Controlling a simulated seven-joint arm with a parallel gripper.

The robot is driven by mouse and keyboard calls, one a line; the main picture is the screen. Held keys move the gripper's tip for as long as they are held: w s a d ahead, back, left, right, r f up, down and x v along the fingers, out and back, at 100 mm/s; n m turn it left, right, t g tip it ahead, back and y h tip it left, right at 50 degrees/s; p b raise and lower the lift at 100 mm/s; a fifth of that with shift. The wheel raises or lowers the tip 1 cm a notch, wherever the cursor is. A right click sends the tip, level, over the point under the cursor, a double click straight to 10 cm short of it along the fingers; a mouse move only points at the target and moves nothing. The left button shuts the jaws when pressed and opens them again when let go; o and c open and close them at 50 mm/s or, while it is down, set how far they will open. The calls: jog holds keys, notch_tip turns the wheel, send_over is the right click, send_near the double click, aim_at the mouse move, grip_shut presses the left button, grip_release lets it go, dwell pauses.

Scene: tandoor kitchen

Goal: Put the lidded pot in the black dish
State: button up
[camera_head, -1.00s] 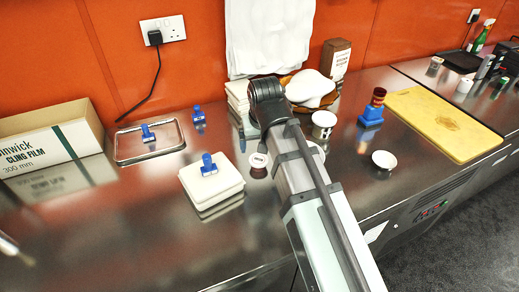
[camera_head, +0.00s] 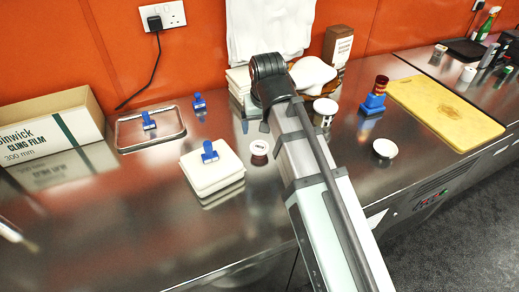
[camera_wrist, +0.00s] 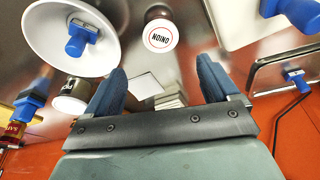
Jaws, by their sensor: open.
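A small pot with a white lid reading ONION (camera_head: 259,148) stands on the steel counter, just left of my arm; it also shows at the top middle of the wrist view (camera_wrist: 160,34). A second white-topped pot (camera_head: 325,106) stands right of my arm, and in the wrist view (camera_wrist: 70,97) it is left of the fingers. A dark flat item (camera_head: 465,49) lies at the far right; I cannot tell whether it is the black dish.
A metal tray (camera_head: 150,128) and a cling film box (camera_head: 48,140) are further left.

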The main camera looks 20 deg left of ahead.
aim_at(258, 147)
jog(key=w+a+r+n+g+h, duration=0.1)
jog(key=w+a+r+n+g, duration=0.15)
jog(key=n, duration=0.75)
notch_tip(258, 147, down, 9)
jog(key=n, duration=0.8)
jog(key=shift+s+d+f+h, duration=0.1)
jog(key=shift+s+f+h, duration=0.1)
jog(key=shift+h, duration=0.1)
jog(key=shift+d+f, duration=0.15)
jog(key=shift+f, duration=2.4)
jog(key=c, duration=1)
